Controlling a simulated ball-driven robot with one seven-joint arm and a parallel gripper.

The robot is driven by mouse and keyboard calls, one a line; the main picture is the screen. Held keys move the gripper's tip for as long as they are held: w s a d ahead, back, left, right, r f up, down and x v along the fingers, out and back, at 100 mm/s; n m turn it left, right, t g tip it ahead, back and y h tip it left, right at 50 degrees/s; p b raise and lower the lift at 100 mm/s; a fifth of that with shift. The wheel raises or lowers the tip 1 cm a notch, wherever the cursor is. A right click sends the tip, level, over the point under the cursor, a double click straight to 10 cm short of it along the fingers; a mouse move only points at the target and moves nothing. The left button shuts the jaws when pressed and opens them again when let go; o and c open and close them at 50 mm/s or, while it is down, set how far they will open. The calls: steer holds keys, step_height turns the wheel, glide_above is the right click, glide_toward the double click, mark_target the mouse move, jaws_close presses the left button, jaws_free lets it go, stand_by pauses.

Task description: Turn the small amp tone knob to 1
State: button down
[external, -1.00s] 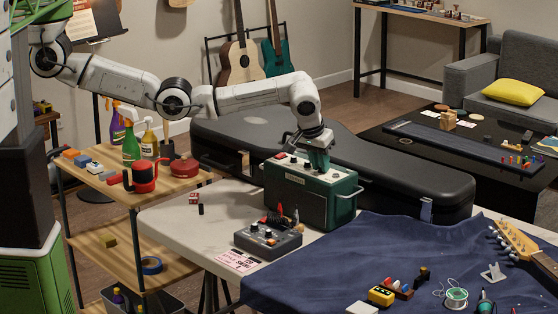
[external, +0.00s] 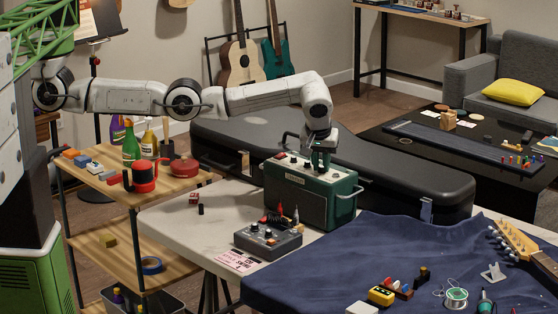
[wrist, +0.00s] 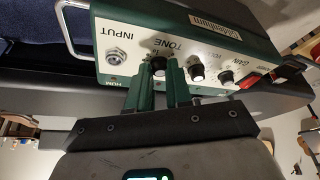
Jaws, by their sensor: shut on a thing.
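The small amp (external: 295,198) is a dark green box with a pale control panel and a side handle, standing on the white table. In the wrist view its panel (wrist: 135,48) appears upside down, with INPUT, TONE and GAIN lettering. The black tone knob (wrist: 158,63) lies between the two green fingertips of my gripper (wrist: 159,76), which is shut on it. The knob's pointer and number cannot be read. In the external view my gripper (external: 319,160) reaches down onto the amp's top from above, and its fingers hide the tone knob there.
Other knobs (wrist: 197,72) and a red switch (wrist: 250,79) sit close beside the tone knob. A black guitar case (external: 420,180) lies behind the amp. A grey pedal box (external: 268,240) stands in front of it. A dark blue cloth (external: 330,260) covers the table's right side.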

stand_by(0.3)
steer(key=c, duration=1)
jaws_free()
steer(key=shift+c, duration=0.2)
steer(key=v, duration=1)
steer(key=shift+s+r+p, duration=0.2)
steer(key=shift+r+p, duration=0.1)
steer(key=shift+p, duration=0.15)
steer(key=shift+a, duration=0.1)
